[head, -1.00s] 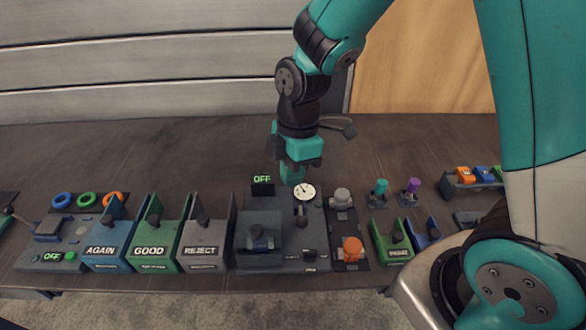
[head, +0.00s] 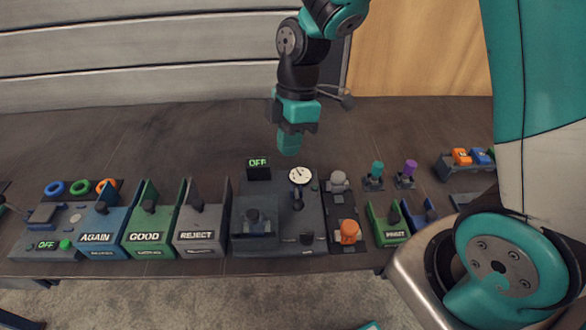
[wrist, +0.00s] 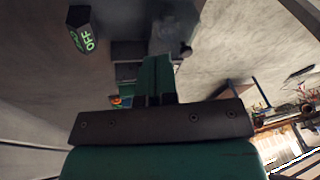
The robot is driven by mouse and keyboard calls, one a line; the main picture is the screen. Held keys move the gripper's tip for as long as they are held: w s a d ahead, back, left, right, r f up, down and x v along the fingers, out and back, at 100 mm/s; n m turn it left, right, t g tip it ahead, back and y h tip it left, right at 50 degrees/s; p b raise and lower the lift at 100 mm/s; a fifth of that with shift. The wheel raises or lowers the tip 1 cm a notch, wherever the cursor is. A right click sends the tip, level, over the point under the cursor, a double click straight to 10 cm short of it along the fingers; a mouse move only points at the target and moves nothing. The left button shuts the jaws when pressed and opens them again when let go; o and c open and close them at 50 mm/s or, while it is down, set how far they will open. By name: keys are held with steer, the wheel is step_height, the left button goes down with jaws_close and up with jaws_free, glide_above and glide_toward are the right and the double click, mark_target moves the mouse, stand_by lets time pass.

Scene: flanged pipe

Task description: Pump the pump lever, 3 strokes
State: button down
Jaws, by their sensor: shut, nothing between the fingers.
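The dark pump station (head: 276,235) stands at the middle of the table's front, with a round white gauge (head: 301,175) at its back. A short dark lever with a black knob (head: 297,203) stands just in front of the gauge; I take it for the pump lever, but its exact pose is too small to tell. My gripper (head: 289,146) is shut and empty, pointing down behind the gauge and apart from the lever. In the wrist view the closed green fingers (wrist: 156,80) show, and the lever cannot be made out.
A display reading OFF (head: 258,165) stands left of the gauge, near my gripper. The AGAIN, GOOD and REJECT bins (head: 150,225) are to the left. A grey knob (head: 338,182) and an orange knob (head: 349,231) are to the right. The table behind is clear.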

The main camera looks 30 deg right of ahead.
steer(key=w+d+m+g+y+b, duration=0.1)
steer(key=w+d, duration=0.2)
steer(key=d, duration=0.2)
steer(key=shift+w+r+m+y, duration=0.2)
steer(key=shift+w+m+y, duration=0.15)
steer(key=shift+m+y, duration=0.05)
steer(key=shift+d, duration=0.1)
steer(key=p, duration=0.2)
glide_toward(297, 197)
steer(key=w+a+f, duration=0.1)
steer(key=a+f, duration=0.2)
steer(key=s+f, duration=0.2)
steer(key=s, duration=0.1)
steer(key=shift+a, duration=0.3)
steer(key=shift+s+f, duration=0.1)
